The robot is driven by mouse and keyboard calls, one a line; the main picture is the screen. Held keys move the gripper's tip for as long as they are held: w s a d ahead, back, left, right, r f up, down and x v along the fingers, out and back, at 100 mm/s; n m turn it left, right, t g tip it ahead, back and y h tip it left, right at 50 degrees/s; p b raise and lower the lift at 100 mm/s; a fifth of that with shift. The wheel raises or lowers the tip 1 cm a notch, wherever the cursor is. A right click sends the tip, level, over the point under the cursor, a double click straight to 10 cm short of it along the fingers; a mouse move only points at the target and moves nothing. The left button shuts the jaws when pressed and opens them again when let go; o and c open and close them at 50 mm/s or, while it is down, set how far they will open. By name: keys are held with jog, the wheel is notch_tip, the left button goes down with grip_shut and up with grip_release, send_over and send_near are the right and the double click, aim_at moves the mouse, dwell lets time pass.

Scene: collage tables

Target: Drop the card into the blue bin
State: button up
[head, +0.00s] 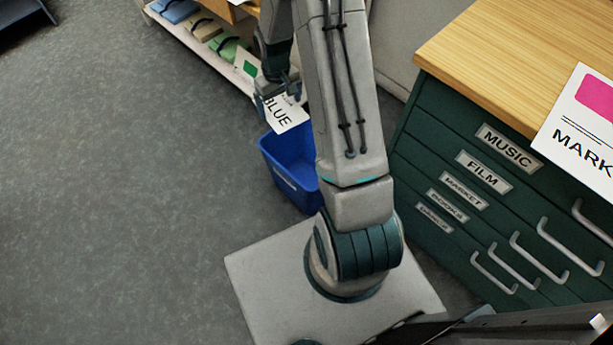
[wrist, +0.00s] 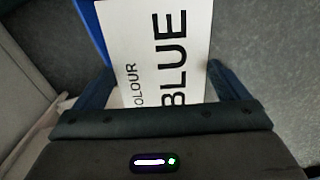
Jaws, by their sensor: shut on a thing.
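A white card (wrist: 140,35) printed "COLOUR BLUE" is held in my gripper (wrist: 165,85), between the two dark fingers in the wrist view. In the head view the card (head: 285,117) hangs from my gripper (head: 278,95), its lower edge above the blue bin (head: 284,172). The blue bin stands on the floor behind my arm, which hides its right part. A strip of the bin's blue (wrist: 90,28) shows left of the card in the wrist view. The inside of the bin is mostly hidden.
A dark green cabinet (head: 460,215) with labelled drawers and a wooden top (head: 510,50) stands at the right. A white sign (head: 580,125) with a pink patch is on it. A low shelf with coloured items (head: 222,45) is behind.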

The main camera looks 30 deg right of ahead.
jog(key=w+d+f+b, duration=0.1)
jog(key=d+f+b, duration=0.2)
jog(key=f+b, duration=0.5)
jog(key=w+d+f+n+b, duration=0.1)
jog(key=d+f+b, duration=0.3)
jog(key=f+b, duration=0.5)
jog(key=w+d+f+n+b, duration=0.1)
jog(key=d+f+b, duration=0.2)
jog(key=f+b, duration=0.6)
notch_tip(320, 180, down, 4)
jog(key=shift+d+r, duration=0.25)
jog(key=shift+d, duration=0.1)
jog(key=o, duration=0.6)
notch_tip(320, 180, up, 14)
jog(key=p, duration=0.5)
jog(key=shift+p, duration=0.3)
